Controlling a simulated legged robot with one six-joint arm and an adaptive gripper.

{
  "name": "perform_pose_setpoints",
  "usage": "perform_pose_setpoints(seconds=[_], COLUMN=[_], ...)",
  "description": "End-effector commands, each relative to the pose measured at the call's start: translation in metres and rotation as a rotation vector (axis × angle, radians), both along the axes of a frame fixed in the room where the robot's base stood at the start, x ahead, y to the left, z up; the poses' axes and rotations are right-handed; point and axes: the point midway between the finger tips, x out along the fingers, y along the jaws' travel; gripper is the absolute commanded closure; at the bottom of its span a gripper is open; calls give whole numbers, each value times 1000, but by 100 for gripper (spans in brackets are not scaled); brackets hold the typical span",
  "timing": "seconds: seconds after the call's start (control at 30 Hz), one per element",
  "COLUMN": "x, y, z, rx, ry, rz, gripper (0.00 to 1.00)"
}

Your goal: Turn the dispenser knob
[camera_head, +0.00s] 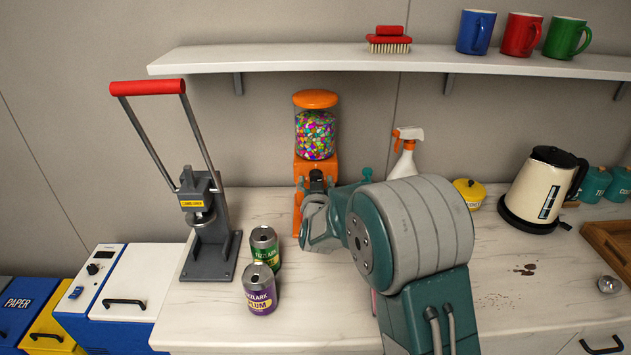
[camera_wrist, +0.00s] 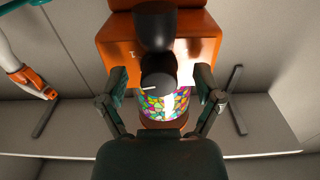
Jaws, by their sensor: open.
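The candy dispenser (camera_head: 316,98) is orange with a clear globe of colourful candies, standing on the counter against the wall. Its front is partly hidden by my arm in the head view. In the wrist view the dispenser appears upside down, with an orange body (camera_wrist: 205,42) and a black spout (camera_wrist: 155,28). The dark round knob (camera_wrist: 157,84) with a small pale mark shows in front of the candies. My gripper (camera_wrist: 160,76) is open, with one finger on each side of the knob and visible gaps between. I cannot tell its exact depth relative to the knob.
Two cans, green (camera_head: 264,245) and purple (camera_head: 260,290), stand left of my arm. A grey can crusher (camera_head: 210,230) with a red handle is farther left. A spray bottle (camera_head: 404,155) and kettle (camera_head: 543,185) stand to the right. A shelf (camera_head: 300,60) runs above.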

Motion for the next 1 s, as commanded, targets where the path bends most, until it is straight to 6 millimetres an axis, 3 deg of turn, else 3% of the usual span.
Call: perform_pose_setpoints(seconds=[0.27,0.4,0.43,0.47,1.0], x=[2,1,1,2,2], y=[0,0,0,0,1], z=[0,0,0,0,0], rx=[0,0,0,0,101], ry=[1,0,0,0,-1], rz=[0,0,0,1,2], gripper=[16,78,92,99,99])
